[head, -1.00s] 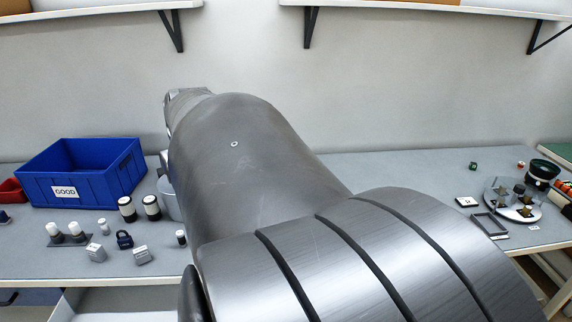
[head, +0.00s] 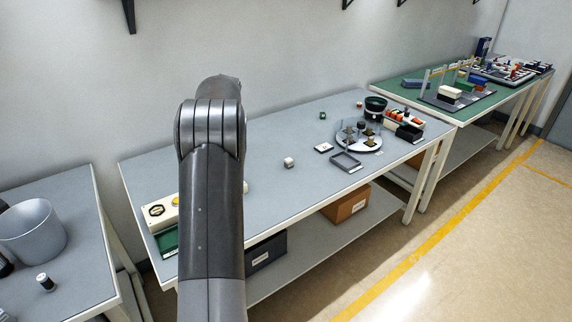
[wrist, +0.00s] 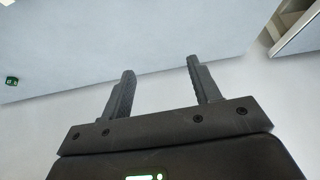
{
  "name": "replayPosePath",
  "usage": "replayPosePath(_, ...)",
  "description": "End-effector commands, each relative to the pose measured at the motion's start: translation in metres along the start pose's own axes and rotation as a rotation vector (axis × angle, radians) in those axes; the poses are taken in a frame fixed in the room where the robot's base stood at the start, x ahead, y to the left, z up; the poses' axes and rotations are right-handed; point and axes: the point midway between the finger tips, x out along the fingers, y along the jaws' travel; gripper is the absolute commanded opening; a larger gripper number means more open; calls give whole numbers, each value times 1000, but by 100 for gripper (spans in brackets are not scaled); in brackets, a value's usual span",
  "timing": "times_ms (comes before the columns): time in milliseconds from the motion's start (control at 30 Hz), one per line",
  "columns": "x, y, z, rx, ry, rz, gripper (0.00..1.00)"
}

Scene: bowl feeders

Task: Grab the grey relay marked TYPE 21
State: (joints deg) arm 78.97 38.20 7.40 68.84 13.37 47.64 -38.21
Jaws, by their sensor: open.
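No marking TYPE 21 can be read in any current view. A small pale block (head: 289,161) sits alone on the middle grey bench (head: 262,150) in the head view; I cannot tell whether it is a relay. My gripper (wrist: 160,80) is open and empty in the wrist view, its two dark fingers apart with only plain pale surfaces beyond them. In the head view my own arm hides the gripper and part of the bench.
A round clear-and-white station (head: 358,143), a dark bowl (head: 375,106), a square frame (head: 345,162) and a small green cube (head: 322,115) stand at the bench's right. A grey bin (head: 33,232) stands on the left bench. The bench middle is mostly clear.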

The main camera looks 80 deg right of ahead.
Motion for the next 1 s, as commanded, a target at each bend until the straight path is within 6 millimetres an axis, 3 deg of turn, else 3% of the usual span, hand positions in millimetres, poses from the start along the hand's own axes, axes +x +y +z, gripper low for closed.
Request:
replayPosePath(33, 13, 41, 16, 36, 1, 14, 56)
replayPosePath(200, 41, 155, 70, 122, 23, 58, 56)
replayPosePath(300, 51, 205, 102, 161, 34, 80, 56)
replayPosePath(400, 56, 239, 127, 188, 41, 97, 56)
replayPosePath(567, 62, 261, 144, 204, 47, 109, 56)
replayPosePath(1000, 112, 266, 144, 205, 47, 109, 56)
